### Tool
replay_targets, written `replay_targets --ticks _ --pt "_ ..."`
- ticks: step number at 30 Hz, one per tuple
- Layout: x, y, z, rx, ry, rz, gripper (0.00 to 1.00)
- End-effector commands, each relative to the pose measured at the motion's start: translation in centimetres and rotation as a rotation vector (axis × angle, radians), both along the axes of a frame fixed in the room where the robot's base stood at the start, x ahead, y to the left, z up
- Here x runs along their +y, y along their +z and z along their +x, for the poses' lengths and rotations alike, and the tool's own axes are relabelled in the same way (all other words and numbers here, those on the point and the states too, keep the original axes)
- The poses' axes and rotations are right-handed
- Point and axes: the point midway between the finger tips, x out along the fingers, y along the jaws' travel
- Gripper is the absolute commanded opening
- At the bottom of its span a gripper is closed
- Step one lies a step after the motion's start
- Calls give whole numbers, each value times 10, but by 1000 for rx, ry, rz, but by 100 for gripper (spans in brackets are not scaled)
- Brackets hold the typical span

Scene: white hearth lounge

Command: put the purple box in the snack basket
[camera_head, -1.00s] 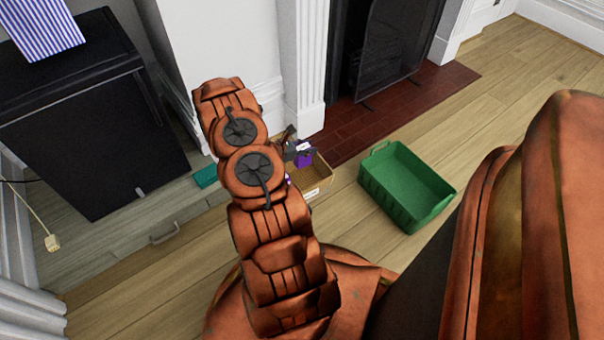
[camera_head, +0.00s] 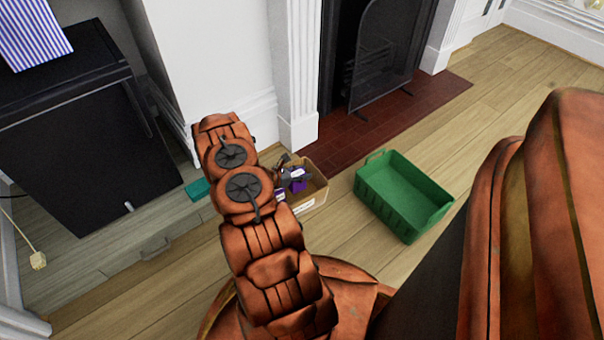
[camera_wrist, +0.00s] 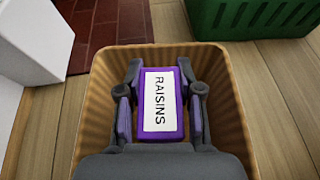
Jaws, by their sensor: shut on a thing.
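My gripper (camera_wrist: 160,98) is shut on the purple box (camera_wrist: 176,132), which has a white label reading RAISINS. One finger lies along each side of it. In the wrist view, the box is inside the outline of a tan, open-topped basket (camera_wrist: 238,110). In the head view, the purple box (camera_head: 298,184) shows within the tan basket (camera_head: 318,196), which has a white label on its front. Whether the box touches the bottom is hidden. My arm covers the basket's left part. A smaller purple and white patch shows beside my arm; I cannot tell what it is.
A green basket (camera_head: 362,188) stands on the wood floor to the right, apart from the tan one, and looks empty. The brick hearth (camera_head: 345,140) and fireplace screen lie behind. A black cabinet (camera_head: 75,165) and a small teal object (camera_head: 197,189) are on the left.

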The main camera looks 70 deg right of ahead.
Motion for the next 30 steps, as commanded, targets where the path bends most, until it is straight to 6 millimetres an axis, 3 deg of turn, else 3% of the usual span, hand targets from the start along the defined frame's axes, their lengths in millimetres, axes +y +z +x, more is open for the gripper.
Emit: replay_targets --ticks 16,17,24,30 --pt "0 -12 0 -2 1 0 0" --pt "0 -12 0 -1 1 1 37" --pt "1 -13 0 -1 0 3 61" --pt "1 -14 -1 0 0 5 61"
